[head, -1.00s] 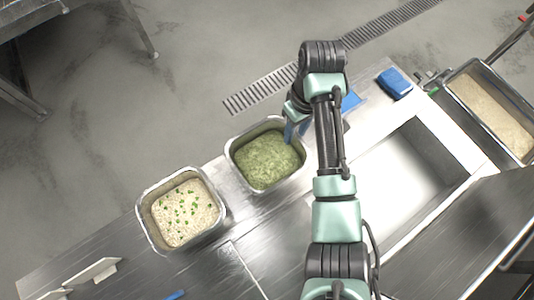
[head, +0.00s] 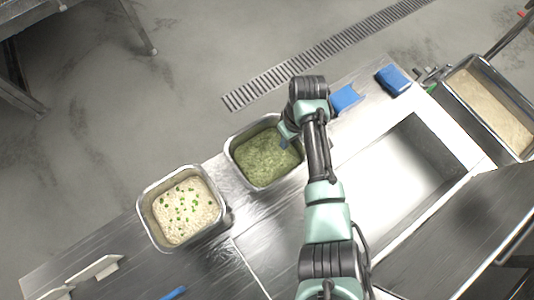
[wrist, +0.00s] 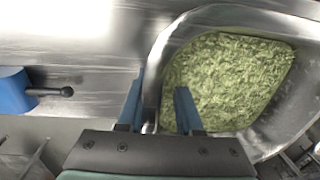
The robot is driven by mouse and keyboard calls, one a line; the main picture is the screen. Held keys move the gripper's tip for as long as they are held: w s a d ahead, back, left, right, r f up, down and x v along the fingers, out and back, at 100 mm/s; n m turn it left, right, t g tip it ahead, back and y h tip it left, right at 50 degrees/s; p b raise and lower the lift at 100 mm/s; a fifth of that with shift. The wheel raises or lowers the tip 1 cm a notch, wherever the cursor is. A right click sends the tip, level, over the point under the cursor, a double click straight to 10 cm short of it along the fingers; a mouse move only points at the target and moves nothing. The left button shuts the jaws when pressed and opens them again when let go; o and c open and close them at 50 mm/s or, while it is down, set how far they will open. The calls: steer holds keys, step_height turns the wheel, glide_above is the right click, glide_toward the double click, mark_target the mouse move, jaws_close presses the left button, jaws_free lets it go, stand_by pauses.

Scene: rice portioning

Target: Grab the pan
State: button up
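A metal pan (head: 231,153) filled with green food stands on the counter, next to a second metal pan (head: 144,215) of pale rice with green bits. My gripper (head: 284,142) is at the upper right edge of the green-filled pan. In the wrist view the blue fingers of my gripper (wrist: 160,105) are apart, with the rim of the green-filled pan (wrist: 152,75) showing between them. The right finger overlaps the green food in the picture, and the left finger is outside the rim. Whether the fingers touch the pan I cannot tell.
A blue item (head: 345,99) lies right of my gripper, and a blue block (head: 393,81) lies farther right. A sunken basin (head: 440,160) is at the right, with a tray of pale grain (head: 461,112) beyond it. White pieces (head: 95,271) lie at lower left.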

jaws_close()
steer(key=shift+w+r, duration=0.1)
stand_by(1.1)
